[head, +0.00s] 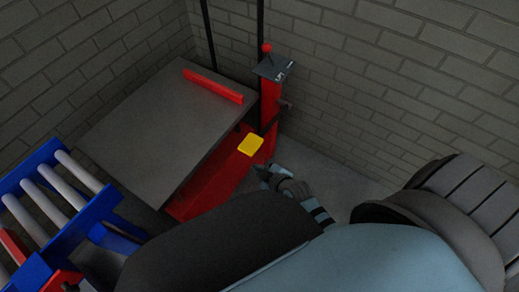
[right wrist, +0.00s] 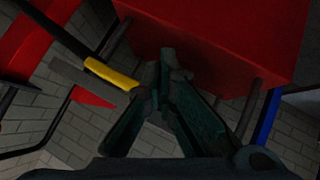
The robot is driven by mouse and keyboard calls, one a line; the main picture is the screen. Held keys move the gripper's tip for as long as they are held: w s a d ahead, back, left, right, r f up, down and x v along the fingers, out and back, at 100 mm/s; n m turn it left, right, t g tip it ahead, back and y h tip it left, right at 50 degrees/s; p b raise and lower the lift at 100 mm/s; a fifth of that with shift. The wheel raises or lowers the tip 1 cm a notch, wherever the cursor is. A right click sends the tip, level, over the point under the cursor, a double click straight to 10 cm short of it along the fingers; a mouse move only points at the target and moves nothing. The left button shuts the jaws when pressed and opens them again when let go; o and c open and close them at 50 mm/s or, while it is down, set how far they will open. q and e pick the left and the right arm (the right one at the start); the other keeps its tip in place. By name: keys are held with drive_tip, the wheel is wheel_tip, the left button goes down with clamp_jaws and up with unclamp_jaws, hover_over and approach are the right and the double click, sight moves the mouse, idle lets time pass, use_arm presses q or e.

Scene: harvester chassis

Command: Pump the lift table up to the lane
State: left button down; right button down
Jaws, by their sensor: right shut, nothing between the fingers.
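The lift table has a grey top (head: 150,130) with a red stop bar (head: 213,85) and a red base (head: 213,177). A yellow pedal (head: 251,144) sits low beside the red base; it also shows in the right wrist view (right wrist: 110,74). My right gripper (head: 264,172) is shut and empty, just below the pedal in the head view. In the right wrist view its fingertips (right wrist: 160,68) are right of the pedal, and I cannot tell whether they touch it. The lane, a blue roller conveyor (head: 97,211), stands at the lower left. My left gripper is not in view.
A red post (head: 269,103) with a dark label plate (head: 273,67) and a red knob (head: 267,47) rises behind the pedal. Brick walls (head: 400,75) close off the back and left. Bare floor (head: 335,180) lies right of the post.

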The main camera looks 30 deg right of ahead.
idle(0.4)
drive_tip(key=w+d+r+p, duration=0.3)
drive_tip(key=d+r, duration=0.1)
drive_tip(key=r, duration=0.3)
drive_tip(key=w+d+r+p, duration=0.3)
drive_tip(key=d+r, duration=0.2)
drive_tip(key=r, duration=0.2)
drive_tip(key=s+a+r+m+g+y, duration=0.2)
drive_tip(key=s+a+y, duration=0.1)
drive_tip(key=shift+a+r+g, duration=0.15)
drive_tip(key=shift+a+g, duration=0.1)
drive_tip(key=shift+g, duration=0.05)
